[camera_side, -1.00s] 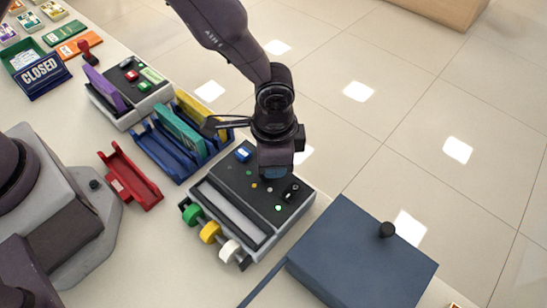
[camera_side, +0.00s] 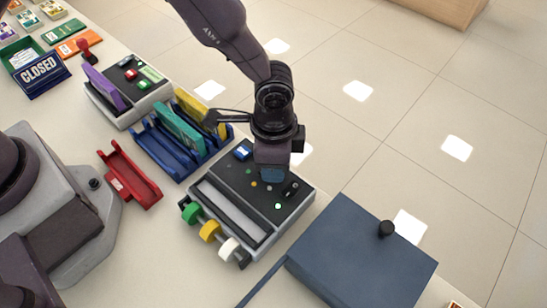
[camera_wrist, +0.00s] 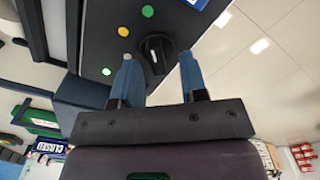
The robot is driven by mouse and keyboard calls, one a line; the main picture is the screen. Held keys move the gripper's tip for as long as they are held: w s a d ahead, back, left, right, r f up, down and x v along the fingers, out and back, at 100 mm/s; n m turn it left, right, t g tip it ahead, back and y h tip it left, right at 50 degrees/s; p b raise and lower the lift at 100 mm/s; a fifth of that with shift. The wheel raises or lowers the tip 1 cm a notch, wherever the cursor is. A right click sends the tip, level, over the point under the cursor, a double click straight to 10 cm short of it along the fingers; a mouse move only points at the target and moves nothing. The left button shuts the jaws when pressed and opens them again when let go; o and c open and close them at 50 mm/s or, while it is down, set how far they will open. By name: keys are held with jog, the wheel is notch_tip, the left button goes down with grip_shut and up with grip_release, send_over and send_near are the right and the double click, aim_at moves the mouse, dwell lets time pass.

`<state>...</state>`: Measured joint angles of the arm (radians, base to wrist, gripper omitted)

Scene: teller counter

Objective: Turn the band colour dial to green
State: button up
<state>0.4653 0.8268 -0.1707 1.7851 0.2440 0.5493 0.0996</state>
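The band colour dial (camera_wrist: 160,66) is a black knob with a white mark on a dark panel. In the side view the dial (camera_side: 291,188) is on the right part of the banding machine (camera_side: 222,165). A green dot (camera_wrist: 147,11), an orange dot (camera_wrist: 123,31) and a pale dot (camera_wrist: 124,58) lie around its left side in the wrist view. My gripper (camera_wrist: 156,56) is open, its blue fingers on either side of the dial in the wrist view. Whether they touch it is unclear. In the side view my gripper (camera_side: 273,175) is low over the panel.
Green (camera_side: 190,212), yellow (camera_side: 209,231) and white (camera_side: 229,248) rolls stick out from the machine's front. A blue-grey box (camera_side: 350,255) stands to the right. A blue rack (camera_side: 165,155) stands to the left, with a red tray (camera_side: 130,178) in front.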

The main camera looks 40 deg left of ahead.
jog(key=shift+r, duration=0.1)
notch_tip(320, 180, up, 13)
dwell(0.6)
jog(key=s+a+r+n+t, duration=0.2)
jog(key=s+a+r+n, duration=0.1)
jog(key=s+a+r, duration=0.2)
jog(key=s+a+r+n+t, duration=0.1)
jog(key=s+a+r+n, duration=0.2)
jog(key=a, duration=0.7)
jog(key=s+a+r+n+t, duration=0.2)
jog(key=s+a+r+n, duration=0.2)
jog(key=s+a+r, duration=0.2)
jog(key=shift+s+a+r+t, duration=0.35)
jog(key=shift+a+r, duration=0.6)
jog(key=shift+a, duration=0.25)
